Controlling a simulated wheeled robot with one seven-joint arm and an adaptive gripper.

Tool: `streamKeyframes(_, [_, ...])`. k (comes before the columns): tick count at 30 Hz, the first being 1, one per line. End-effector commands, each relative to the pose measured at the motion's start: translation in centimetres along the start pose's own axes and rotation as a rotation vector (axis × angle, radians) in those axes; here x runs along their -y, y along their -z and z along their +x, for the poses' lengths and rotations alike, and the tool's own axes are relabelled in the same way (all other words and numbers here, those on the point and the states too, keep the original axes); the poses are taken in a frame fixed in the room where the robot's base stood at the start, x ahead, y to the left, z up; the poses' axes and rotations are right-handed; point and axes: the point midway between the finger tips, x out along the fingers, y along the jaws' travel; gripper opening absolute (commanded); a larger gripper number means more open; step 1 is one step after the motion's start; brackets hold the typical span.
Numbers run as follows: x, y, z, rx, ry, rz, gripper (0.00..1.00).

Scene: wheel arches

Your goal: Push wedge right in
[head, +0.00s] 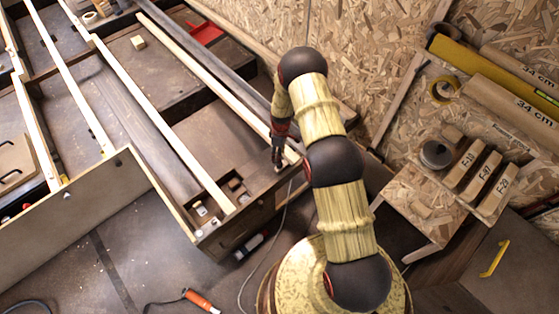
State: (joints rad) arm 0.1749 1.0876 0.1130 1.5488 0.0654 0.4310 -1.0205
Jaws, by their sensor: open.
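My gripper (277,161) points down over the near right corner of the wooden frame (228,240), beside the end of a pale wooden batten (230,107). Its fingers are small in view and nothing shows held between them. I cannot tell for sure which piece is the wedge. A small pale wooden block (138,42) lies on a brown panel at the upper left. Small wooden pieces (235,184) sit in the frame's near corner, left of my gripper, with a small white item (201,209) near them. Whether my gripper touches anything is unclear.
A shelf at the right holds labelled wooden blocks (480,170) and a dark round tin (436,154). Cardboard tubes (510,103) and a yellow tape roll (444,90) lie behind it. A cable and an orange-handled tool (200,300) lie on the open floor in front.

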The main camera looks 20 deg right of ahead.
Motion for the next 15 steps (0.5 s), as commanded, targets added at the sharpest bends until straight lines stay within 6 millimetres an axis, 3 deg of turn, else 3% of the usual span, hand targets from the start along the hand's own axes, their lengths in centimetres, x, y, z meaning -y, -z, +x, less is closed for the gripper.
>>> streamKeyframes(6, [-0.1,0.0,-3.8,-0.001,-0.001,0.0,0.43])
streamKeyframes(15, [0.1,-0.1,-5.3,0.001,0.002,0.001,0.43])
